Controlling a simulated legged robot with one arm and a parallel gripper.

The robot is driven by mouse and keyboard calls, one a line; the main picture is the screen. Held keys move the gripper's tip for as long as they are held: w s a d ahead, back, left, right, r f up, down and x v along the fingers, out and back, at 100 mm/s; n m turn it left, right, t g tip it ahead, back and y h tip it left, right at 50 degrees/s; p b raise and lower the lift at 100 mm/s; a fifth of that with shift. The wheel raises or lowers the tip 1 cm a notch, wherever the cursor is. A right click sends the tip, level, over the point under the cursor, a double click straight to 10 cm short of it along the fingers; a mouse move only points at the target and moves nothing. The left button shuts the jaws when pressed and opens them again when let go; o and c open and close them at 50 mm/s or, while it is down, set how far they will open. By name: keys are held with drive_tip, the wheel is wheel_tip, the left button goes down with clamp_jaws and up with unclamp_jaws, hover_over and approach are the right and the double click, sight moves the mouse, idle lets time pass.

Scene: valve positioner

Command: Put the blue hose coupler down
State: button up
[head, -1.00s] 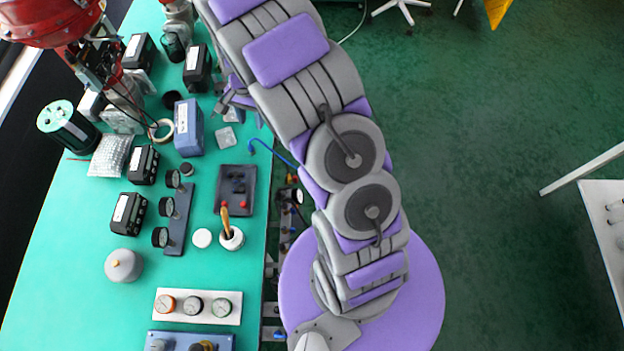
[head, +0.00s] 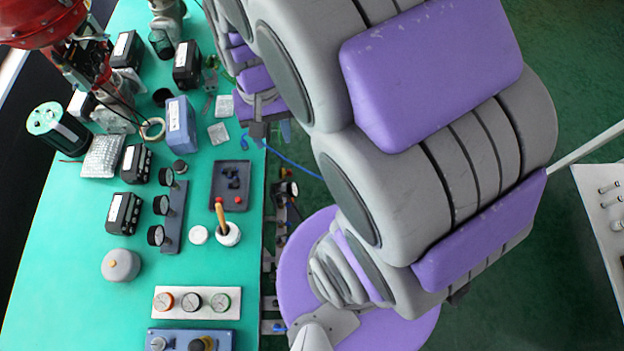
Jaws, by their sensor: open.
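My gripper (head: 268,131) is at the table's right edge, below the purple and grey links of my arm. It is open. A thin blue hose (head: 290,160) runs from a curved end (head: 245,140) at the table edge, beside my gripper, down to the right off the table. I cannot make out a separate coupler on it. A dark tray (head: 231,205) lies just below my gripper in the picture. It holds small dark blue pieces (head: 232,180) and red spots; whether one is the blue hose coupler I cannot tell.
A blue-grey box (head: 180,127) stands left of my gripper, with small clear packets (head: 218,133) between. Gauges (head: 162,205) and black boxes (head: 136,163) fill the left. Some bare green tabletop (head: 209,165) shows left of the tray.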

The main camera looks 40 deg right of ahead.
drive_tip(key=s+r+n, duration=0.2)
drive_tip(key=s+n, duration=0.2)
drive_tip(key=s, duration=1)
drive_tip(key=shift+s+a+r, duration=0.25)
drive_tip(key=shift+a+r, duration=0.05)
